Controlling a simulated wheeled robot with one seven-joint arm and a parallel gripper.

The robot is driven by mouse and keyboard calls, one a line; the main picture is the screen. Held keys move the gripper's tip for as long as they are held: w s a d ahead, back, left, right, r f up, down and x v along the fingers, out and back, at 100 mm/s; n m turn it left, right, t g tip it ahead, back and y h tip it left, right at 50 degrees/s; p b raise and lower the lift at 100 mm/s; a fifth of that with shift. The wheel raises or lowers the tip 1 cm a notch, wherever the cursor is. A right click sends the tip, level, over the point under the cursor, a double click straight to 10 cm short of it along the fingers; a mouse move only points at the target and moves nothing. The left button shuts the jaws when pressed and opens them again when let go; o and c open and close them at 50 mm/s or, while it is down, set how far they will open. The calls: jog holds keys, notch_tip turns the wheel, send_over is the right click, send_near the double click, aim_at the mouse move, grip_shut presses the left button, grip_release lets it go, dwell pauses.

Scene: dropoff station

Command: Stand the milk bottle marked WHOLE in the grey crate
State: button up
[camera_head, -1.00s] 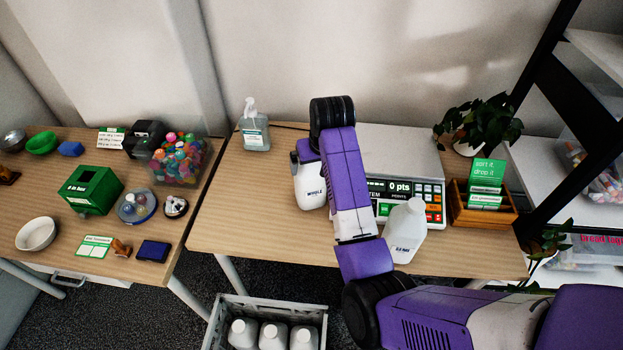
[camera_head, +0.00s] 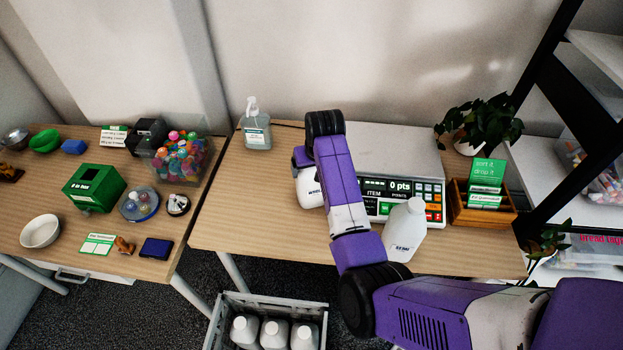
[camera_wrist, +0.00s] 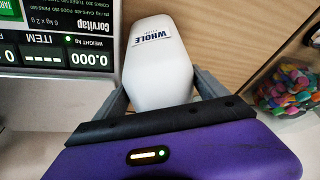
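The white milk bottle (camera_head: 309,188) marked WHOLE stands on the right table left of the scale, partly hidden by my arm. In the wrist view, the WHOLE bottle (camera_wrist: 158,62) shows its label, and its near end is hidden behind the palm. My gripper (camera_wrist: 157,78) has one finger on each side of it, very near its walls. Whether the fingers press on it I cannot tell. In the head view my gripper (camera_head: 303,160) is over the bottle's top, mostly hidden. The grey crate (camera_head: 222,318) is on the floor below the table's front edge, with several white bottles inside.
The scale (camera_head: 395,150) is beside my arm. A wooden card box (camera_head: 458,205), a plant (camera_head: 480,125) and a pump bottle (camera_head: 256,130) are also there. The table's front left is clear.

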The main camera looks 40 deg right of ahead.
jog(key=c, duration=1)
jog(key=shift+o, duration=0.2)
jog(key=shift+r, duration=0.15)
